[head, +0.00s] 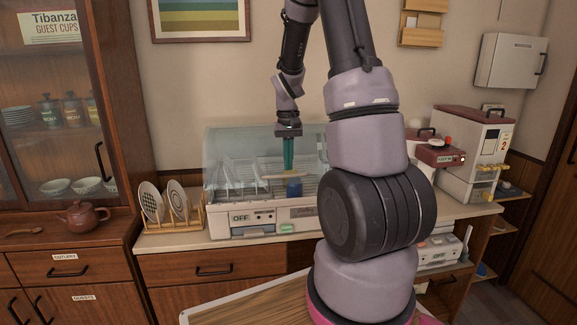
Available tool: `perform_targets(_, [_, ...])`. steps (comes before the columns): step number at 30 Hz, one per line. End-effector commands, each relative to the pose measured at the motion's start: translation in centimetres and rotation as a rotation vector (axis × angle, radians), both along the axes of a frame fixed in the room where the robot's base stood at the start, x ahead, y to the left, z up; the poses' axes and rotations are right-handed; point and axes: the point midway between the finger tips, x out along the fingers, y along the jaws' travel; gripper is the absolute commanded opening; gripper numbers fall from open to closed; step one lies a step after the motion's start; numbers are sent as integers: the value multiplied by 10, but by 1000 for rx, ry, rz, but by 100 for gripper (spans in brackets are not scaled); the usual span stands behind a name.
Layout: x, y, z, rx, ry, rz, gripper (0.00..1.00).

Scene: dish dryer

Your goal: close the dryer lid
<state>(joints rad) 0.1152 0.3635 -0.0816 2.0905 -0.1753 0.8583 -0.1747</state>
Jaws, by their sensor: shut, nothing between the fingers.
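The dish dryer (272,214) stands on the counter in the head view, a white box with an OFF label on its front. Its clear bluish lid (222,150) rises over the rack as a see-through sheet; its exact angle is hard to tell. My gripper (288,169) is shut and empty, teal fingers pointing down at the dryer. The fingertips appear just above a pale bar (276,177); I cannot tell whether they touch it or whether it belongs to the lid. A blue cup (294,187) shows below. My arm hides the dryer's right end.
A plate rack (174,222) with plates stands left of the dryer. A reddish teapot (84,216) sits on the left cabinet. A red-and-white machine (478,150) stands on the right. A wooden surface (250,305) lies in front.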

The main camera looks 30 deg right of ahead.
Motion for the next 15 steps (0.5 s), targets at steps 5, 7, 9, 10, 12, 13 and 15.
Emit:
perform_targets(5, [-1,0,-12,0,1,0,0])
perform_targets(7, [-1,0,-13,0,0,1,0])
perform_targets(9, [0,0,-13,0,-1,1,0])
perform_targets(10, [0,0,-13,0,-1,1,0])
perform_targets(12, [0,0,-13,0,-1,0,0])
perform_targets(13, [0,0,-13,0,-1,0,0])
perform_targets(15, [-1,0,-13,0,-1,0,0])
